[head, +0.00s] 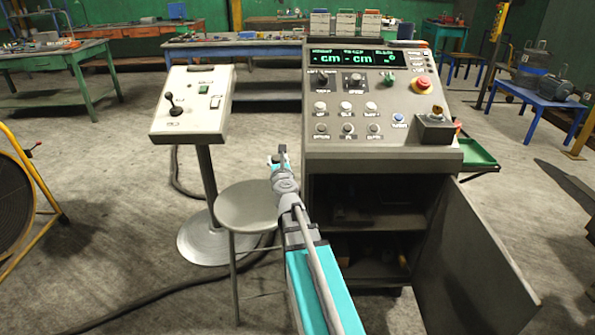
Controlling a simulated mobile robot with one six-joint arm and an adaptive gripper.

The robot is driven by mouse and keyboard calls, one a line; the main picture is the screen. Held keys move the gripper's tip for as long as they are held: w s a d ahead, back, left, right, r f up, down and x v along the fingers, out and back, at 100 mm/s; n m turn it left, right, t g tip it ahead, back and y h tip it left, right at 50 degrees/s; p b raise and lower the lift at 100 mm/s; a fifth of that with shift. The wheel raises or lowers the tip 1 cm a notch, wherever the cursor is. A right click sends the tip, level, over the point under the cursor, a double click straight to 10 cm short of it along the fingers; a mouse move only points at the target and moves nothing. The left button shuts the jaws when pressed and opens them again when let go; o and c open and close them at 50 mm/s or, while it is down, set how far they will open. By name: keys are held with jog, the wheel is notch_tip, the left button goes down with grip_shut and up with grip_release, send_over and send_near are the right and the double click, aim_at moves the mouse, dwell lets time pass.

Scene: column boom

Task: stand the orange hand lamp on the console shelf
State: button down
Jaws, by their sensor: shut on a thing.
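My gripper (277,155) is at the far end of my outstretched arm, just left of the console's (382,155) front edge and above the round stool in the picture. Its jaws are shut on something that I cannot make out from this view. No orange hand lamp can be clearly seen. The console's lower cabinet stands open, and its inside shelf (365,222) is dark. A small yellowish thing (403,258) shows in the lower compartment, too dim to identify.
The cabinet door (472,265) swings out at the right. A grey stool (250,206) and a pedestal control box (192,103) stand at the left. A green tray (478,152) juts from the console's right side. A cable (150,292) lies on the floor.

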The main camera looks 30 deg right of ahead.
notch_tip(320, 180, up, 40)
jog(key=p, duration=4)
jog(key=shift+r, duration=0.2)
